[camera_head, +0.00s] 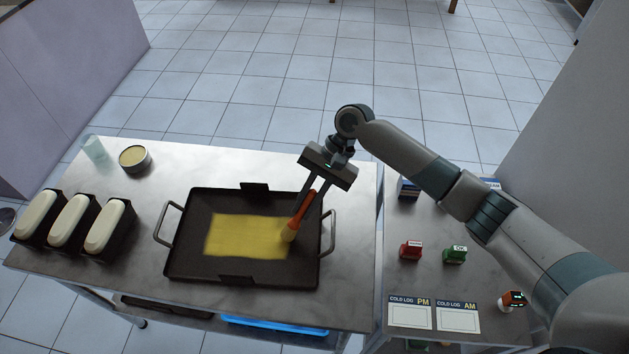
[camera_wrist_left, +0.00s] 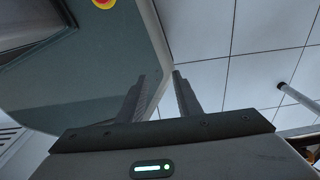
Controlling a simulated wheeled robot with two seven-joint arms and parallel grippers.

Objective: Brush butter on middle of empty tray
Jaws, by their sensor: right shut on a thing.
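The dark tray (camera_head: 180,255) lies on the steel table with a wire handle at each end. A yellow butter patch (camera_head: 240,236) covers the middle of its floor. I cannot tell if the bristles touch the tray. A round tin of butter (camera_head: 134,158) stands at the table's back left. My left gripper (camera_wrist_left: 158,95) shows in the left wrist view, fingers apart and empty, away from the table.
Several black loaf tins with pale dough (camera_head: 72,221) stand at the left. A clear cup (camera_head: 94,149) is behind them. The right-hand table holds a red stamp (camera_head: 410,250), a green stamp (camera_head: 454,254), log cards (camera_head: 409,314) and a small orange device (camera_head: 513,300).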

